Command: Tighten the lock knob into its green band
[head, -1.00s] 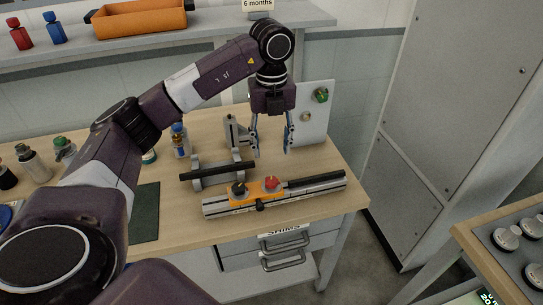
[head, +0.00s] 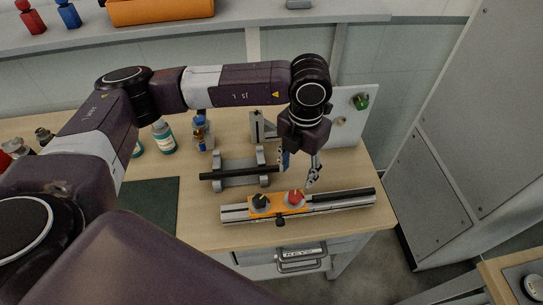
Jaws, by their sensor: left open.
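An orange carriage (head: 279,205) sits on a silver rail (head: 236,214) near the front edge of the bench. It carries a red-topped knob (head: 296,197) and a black-topped knob (head: 261,202). A small black knob (head: 280,222) sticks out at its front. I cannot tell which is the lock knob, and no green band is readable at this size. My left gripper (head: 300,174) points down with fingers apart and empty, above and slightly behind the red-topped knob. My right gripper is not in view.
A black bar on grey supports (head: 238,173) stands behind the rail on the left. A white panel with a green knob (head: 361,101) stands behind the gripper. Bottles (head: 163,137) stand at the left. A dark mat (head: 150,205) lies left of the rail.

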